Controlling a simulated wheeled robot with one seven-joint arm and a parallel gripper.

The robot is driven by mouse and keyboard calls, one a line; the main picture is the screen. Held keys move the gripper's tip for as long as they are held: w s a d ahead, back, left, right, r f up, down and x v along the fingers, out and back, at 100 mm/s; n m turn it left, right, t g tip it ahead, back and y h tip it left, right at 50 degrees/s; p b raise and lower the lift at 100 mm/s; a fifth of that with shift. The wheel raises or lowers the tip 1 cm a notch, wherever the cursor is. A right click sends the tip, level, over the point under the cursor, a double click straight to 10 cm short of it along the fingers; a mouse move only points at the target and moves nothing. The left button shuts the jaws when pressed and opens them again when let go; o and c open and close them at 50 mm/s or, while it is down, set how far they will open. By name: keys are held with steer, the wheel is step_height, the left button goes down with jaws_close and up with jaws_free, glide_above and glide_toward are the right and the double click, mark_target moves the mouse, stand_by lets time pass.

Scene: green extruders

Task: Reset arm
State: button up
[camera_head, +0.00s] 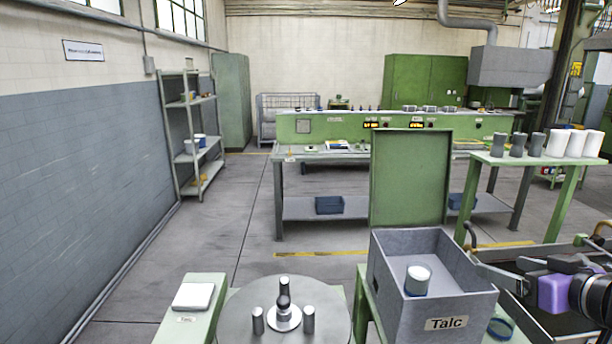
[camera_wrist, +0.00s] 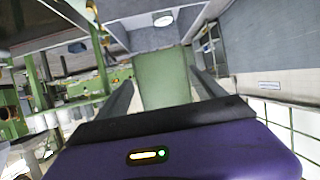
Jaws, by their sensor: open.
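My gripper (camera_head: 478,272) is at the right in the head view, by the right rim of the grey crate labelled "Talc" (camera_head: 388,262). Its purple wrist housing (camera_head: 556,293) is just behind it. In the wrist view the two dark fingers of my gripper (camera_wrist: 160,80) stand wide apart with nothing between them. A white-topped cylinder (camera_head: 417,280) stands inside the crate. The crate (camera_wrist: 130,38) and the round white top (camera_wrist: 163,20) also show at the top of the wrist view, beyond the fingertips.
A round grey table (camera_head: 250,318) holds several small metal cylinders. A white block (camera_head: 194,296) lies on a green stand at its left. A green table (camera_head: 530,160) at the right carries dark and white cylinders. A green panel (camera_head: 410,180) rises behind the crate. The left floor is clear.

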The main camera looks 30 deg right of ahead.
steer(key=d+r+m+t+h, duration=0.1)
steer(key=d+r+m+h, duration=0.2)
steer(key=h, duration=0.2)
steer(key=a+f+n+t+b, duration=0.1)
steer(key=a+f+t+b, duration=0.3)
steer(key=a+f, duration=1.35)
steer(key=s+a+f+n+g+y+b, duration=0.1)
steer(key=s+a+f+n+y+b, duration=0.2)
steer(key=a, duration=0.8)
steer(key=s+a+f+n+g+y+b, duration=0.1)
steer(key=s+a+f+n+y+b, duration=0.2)
steer(key=s+a+f+y, duration=0.4)
steer(key=s+a+f+n, duration=0.1)
steer(key=s+a+f, duration=0.2)
steer(key=s+a, duration=0.1)
steer(key=shift+s+a, duration=0.25)
steer(key=shift+a, duration=0.3)
